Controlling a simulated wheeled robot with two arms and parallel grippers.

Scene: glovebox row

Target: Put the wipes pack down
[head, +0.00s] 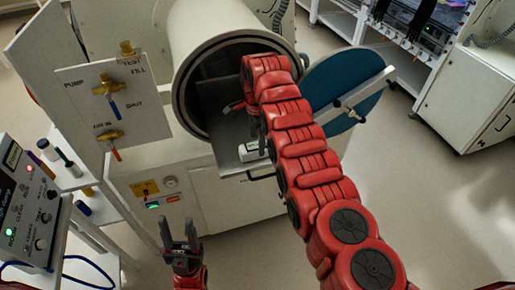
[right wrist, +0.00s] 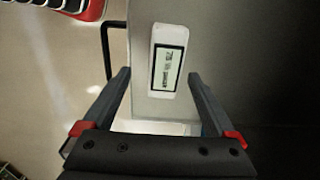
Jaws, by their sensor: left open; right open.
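The wipes pack, a white pack with a dark-framed label (right wrist: 168,57), lies flat on the grey sliding tray (right wrist: 145,85) in the right wrist view. In the head view the pack (head: 247,152) shows near the tray's front edge, partly behind my right arm. My right gripper (right wrist: 160,74) is open, with its fingers apart on either side of the pack's near end and not closed on it. In the head view it is mostly hidden by my arm. My left gripper (head: 180,235) is open and empty, low in front of the cabinet.
The round antechamber (head: 215,40) stands open behind the tray, its blue door (head: 350,85) swung out to the right. A valve panel (head: 110,95) is at the left. A control box (head: 30,210) and small bottles stand at the far left. The floor at right is clear.

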